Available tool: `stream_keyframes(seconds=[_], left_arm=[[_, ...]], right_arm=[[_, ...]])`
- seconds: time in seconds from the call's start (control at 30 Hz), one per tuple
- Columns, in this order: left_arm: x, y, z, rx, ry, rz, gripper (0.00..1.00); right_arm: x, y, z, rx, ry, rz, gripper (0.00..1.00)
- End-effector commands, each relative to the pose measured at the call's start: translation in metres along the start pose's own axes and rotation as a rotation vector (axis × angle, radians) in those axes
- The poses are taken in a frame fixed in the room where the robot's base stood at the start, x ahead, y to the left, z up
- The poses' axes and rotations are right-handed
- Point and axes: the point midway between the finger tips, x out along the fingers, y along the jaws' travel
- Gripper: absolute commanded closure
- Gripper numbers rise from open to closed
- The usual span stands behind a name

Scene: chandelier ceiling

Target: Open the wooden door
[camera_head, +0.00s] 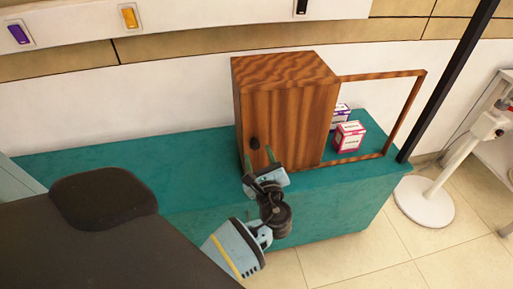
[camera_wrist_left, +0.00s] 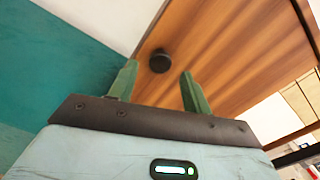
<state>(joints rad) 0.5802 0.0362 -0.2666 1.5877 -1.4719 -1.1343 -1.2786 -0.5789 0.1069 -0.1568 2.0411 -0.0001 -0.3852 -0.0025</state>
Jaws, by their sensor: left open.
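The wooden door (camera_head: 290,120) is the front of a wooden cabinet with striped grain, and it looks shut. A dark round knob (camera_head: 254,143) sits low near the door's left edge. In the left wrist view the knob (camera_wrist_left: 161,61) shows between and beyond the two green fingertips, on the door's face (camera_wrist_left: 225,60). My left gripper (camera_head: 261,163) is open just in front of the knob; it also shows in the left wrist view (camera_wrist_left: 158,82). The fingers do not appear closed on the knob. My right gripper is not in view.
The cabinet stands on a teal counter (camera_head: 120,165). An open wooden frame (camera_head: 405,110) extends from its right, with small medicine boxes (camera_head: 348,136) behind it. A dark pole (camera_head: 450,80) and a white stand (camera_head: 425,200) are at right. The counter left of the cabinet is clear.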

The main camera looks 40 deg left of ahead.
Motion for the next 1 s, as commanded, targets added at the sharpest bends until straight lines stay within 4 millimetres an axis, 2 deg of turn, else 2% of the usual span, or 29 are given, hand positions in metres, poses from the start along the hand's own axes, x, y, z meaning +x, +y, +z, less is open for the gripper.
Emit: stream_keyframes(seconds=[0.1, 0.3, 0.63, 1.0], left_arm=[[0.018, 0.0, 0.001, 0.0, -0.001, 0.0, 0.51], [0.036, 0.0, 0.0, 0.0, 0.001, 0.0, 0.51], [0.039, 0.001, 0.0, -0.001, 0.002, 0.0, 0.51], [0.039, 0.0, 0.0, -0.001, 0.002, 0.0, 0.98]], right_arm=[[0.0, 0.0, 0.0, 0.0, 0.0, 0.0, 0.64], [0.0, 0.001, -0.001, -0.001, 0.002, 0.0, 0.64], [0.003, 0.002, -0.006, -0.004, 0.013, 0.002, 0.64], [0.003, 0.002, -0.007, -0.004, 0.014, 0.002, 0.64]])
